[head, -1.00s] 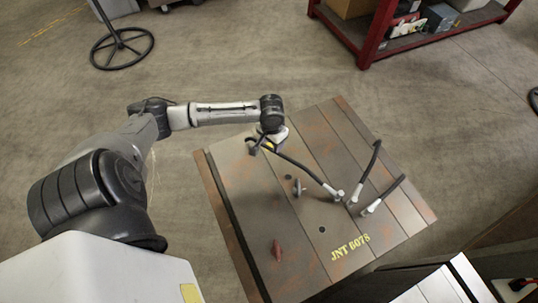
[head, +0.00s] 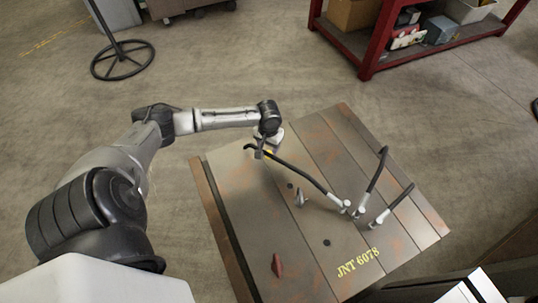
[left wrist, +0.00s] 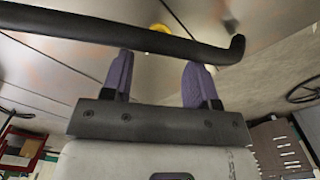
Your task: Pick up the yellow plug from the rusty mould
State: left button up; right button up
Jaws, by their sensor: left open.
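The rusty mould (head: 228,178) is a grey and rust-stained block with "JNT 6078" in yellow. The yellow plug (left wrist: 158,27) shows partly in the left wrist view, beyond a black hose (left wrist: 120,33) that crosses the picture. In the head view a bit of yellow (head: 268,152) shows just below my left wrist, near the mould's far left corner. My left gripper (left wrist: 160,68) is open and empty, with two purple fingers apart. The plug appears between and beyond the fingertips, behind the hose. My right gripper is not in view.
Several black hoses (head: 378,170) with pale fittings rise from the mould's right part. A grey metal fitting (head: 300,198) and a red piece (head: 277,266) sit on top. A red shelf (head: 370,55) stands behind at the right; a wheel stand (head: 122,62) is at the far left.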

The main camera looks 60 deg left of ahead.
aim_at(269, 153)
pick_arm(q)
jog(key=shift+f+b, duration=0.75)
jog(key=shift+f, duration=1.55)
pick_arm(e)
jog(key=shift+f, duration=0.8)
pick_arm(q)
jog(key=shift+f, duration=0.45)
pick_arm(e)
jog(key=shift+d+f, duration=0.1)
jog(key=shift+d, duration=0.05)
pick_arm(q)
jog(key=c, duration=0.9)
jog(key=shift+o, duration=0.2)
jog(key=shift+r, duration=0.15)
